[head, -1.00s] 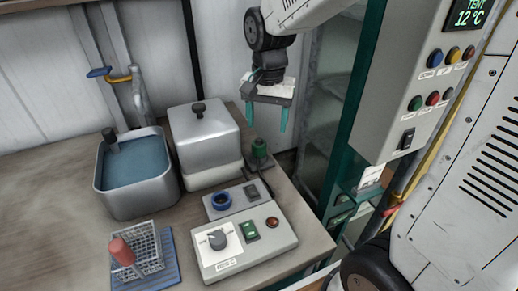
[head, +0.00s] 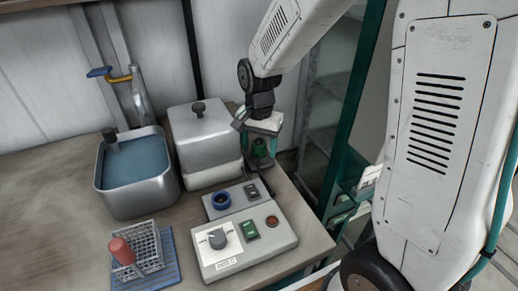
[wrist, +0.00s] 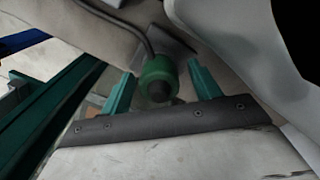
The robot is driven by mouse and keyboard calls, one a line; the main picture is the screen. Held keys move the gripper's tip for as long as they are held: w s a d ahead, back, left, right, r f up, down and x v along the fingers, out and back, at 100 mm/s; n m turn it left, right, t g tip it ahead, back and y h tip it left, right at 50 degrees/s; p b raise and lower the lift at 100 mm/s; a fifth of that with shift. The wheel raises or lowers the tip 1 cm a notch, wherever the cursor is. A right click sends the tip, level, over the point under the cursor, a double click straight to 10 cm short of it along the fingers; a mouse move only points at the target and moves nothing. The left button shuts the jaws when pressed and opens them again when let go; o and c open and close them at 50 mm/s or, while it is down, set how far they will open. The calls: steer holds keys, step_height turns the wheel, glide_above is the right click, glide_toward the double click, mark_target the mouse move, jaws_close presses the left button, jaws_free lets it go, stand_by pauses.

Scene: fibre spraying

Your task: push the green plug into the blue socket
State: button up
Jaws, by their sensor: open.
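The green plug (head: 260,158) stands at the back right of the table, beside the lidded metal box. In the wrist view the plug (wrist: 157,78) has a dark round end and a dark cable, and it sits between the two teal fingers. My gripper (head: 259,147) is open over the plug, with a finger on each side; in the wrist view the gripper (wrist: 163,92) shows gaps beside the plug.
The lidded metal box (head: 204,133) stands close left of my gripper. A control box (head: 243,243) with a dial, a green switch and a red button is in front. A water basin (head: 137,171) and a wire rack (head: 146,249) with a red-handled tool are at left.

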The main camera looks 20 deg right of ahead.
steer(key=c, duration=1.1)
steer(key=shift+r, duration=0.1)
